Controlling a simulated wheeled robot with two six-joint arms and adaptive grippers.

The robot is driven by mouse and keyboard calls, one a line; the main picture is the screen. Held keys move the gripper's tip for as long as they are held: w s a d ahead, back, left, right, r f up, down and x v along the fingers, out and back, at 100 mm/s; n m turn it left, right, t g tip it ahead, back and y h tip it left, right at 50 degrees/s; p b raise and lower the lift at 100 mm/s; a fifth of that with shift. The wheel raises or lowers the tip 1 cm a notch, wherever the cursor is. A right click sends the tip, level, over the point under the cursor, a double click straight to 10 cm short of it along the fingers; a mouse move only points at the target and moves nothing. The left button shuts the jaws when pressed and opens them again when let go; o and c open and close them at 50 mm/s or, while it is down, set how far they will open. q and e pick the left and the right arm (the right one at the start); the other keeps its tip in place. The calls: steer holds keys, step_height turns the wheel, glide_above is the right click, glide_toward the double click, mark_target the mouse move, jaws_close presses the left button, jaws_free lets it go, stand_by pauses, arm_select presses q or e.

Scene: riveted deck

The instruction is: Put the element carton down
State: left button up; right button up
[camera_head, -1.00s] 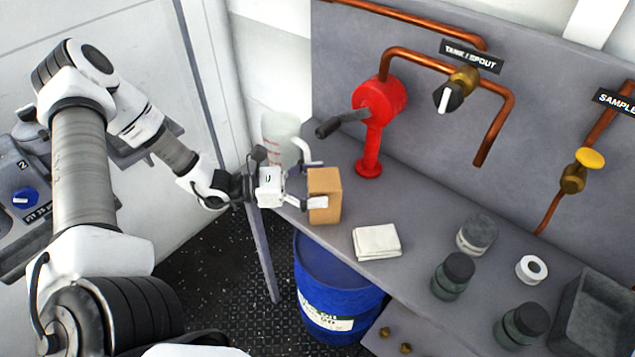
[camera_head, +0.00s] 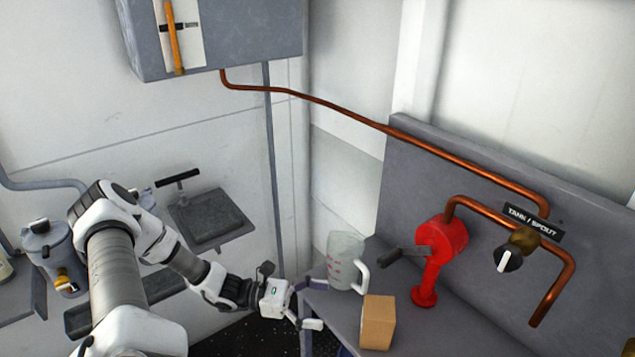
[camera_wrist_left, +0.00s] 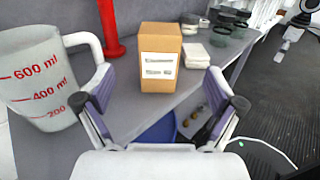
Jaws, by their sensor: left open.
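The element carton (camera_head: 378,322) is a small brown cardboard box standing upright on the grey bench. In the left wrist view the carton (camera_wrist_left: 160,55) shows a white label with dark print on its near face. My left gripper (camera_head: 318,305) is open and empty, just left of the carton in the head view. In the left wrist view its two fingers (camera_wrist_left: 163,103) are spread wide, with the carton beyond the tips and apart from them. My right gripper is not in view.
A measuring jug (camera_head: 345,262) with red marks stands close behind the carton. A red hand pump (camera_head: 436,255) stands to its right, its crank reaching over the bench. In the left wrist view, folded white cloth (camera_wrist_left: 194,55) and several jars lie beyond the carton.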

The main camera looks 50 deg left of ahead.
arm_select(q)
steer(key=s+d+f+m+g+y, duration=1.1)
steer(key=s+d+f+m+y, duration=0.2)
steer(key=m, duration=1.2)
step_height(320, 180, down, 2)
steer(key=shift+d+f+m+g+y, duration=0.2)
steer(key=shift+d+m+g+y, duration=0.1)
steer(key=shift+d+m+g, duration=0.15)
step_height(320, 180, down, 2)
steer(key=shift+d+f+b, duration=0.1)
steer(key=shift+b, duration=1.05)
